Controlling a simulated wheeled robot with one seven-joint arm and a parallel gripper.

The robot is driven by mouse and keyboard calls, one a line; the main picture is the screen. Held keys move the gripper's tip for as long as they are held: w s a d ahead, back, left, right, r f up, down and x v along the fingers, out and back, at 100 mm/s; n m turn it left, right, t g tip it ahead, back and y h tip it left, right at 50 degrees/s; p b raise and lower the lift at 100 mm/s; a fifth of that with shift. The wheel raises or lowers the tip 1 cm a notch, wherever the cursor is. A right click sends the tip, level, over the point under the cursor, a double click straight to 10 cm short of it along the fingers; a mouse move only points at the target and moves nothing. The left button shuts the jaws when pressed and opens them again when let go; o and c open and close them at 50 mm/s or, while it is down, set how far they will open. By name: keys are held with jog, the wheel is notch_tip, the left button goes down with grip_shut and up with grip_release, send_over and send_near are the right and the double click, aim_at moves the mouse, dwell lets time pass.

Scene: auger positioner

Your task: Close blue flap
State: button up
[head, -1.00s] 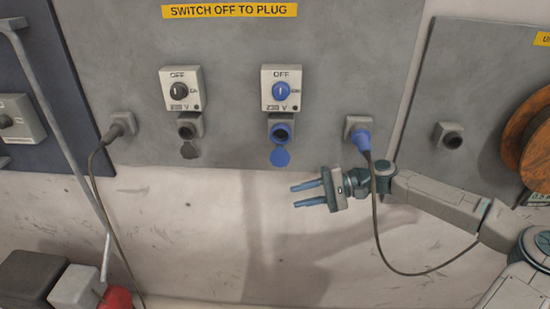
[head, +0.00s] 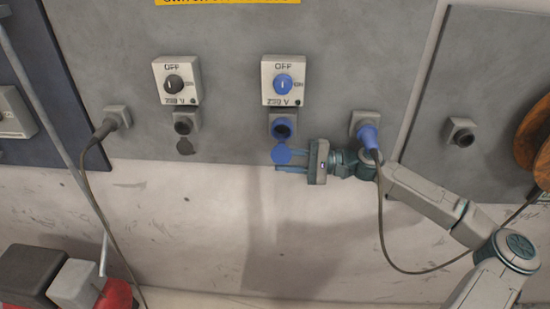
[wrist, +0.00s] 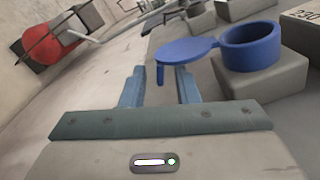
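The blue flap (head: 282,154) hangs open below the blue socket (head: 283,128) on the grey wall panel. In the wrist view the flap (wrist: 185,50) is a round blue lid joined by a hinge to the blue socket ring (wrist: 250,46). My gripper (head: 284,161) is at the flap, pointing left. Its two blue fingers are apart, and the fingers (wrist: 160,90) also show in the wrist view with a small tab of the flap between or above them. I cannot tell whether they touch it. The gripper is open.
A blue switch (head: 283,84) set to OFF sits above the socket. To the right, a blue plug (head: 368,134) with a hanging cable is close to my arm. A dark-flapped socket (head: 184,125) is to the left. The wall below is clear.

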aim_at(275, 160)
jog(key=shift+w+a, duration=0.1)
jog(key=shift+a, duration=1.4)
jog(key=shift+c, duration=0.3)
grip_shut()
jog(key=shift+r+p, duration=0.1)
jog(key=shift+p, duration=0.25)
jog(key=s+m+p, duration=0.1)
jog(key=m+p, duration=0.2)
jog(key=p, duration=0.1)
jog(key=s+r+m+p, duration=0.1)
jog(key=s+m+p, duration=0.1)
jog(key=m+p, duration=0.2)
jog(key=s+m+p, duration=0.2)
jog(key=m+p, duration=0.1)
jog(key=p, duration=0.2)
jog(key=shift+s+r+m, duration=0.15)
jog(key=shift+r+m, duration=0.1)
jog(key=shift+m, duration=0.05)
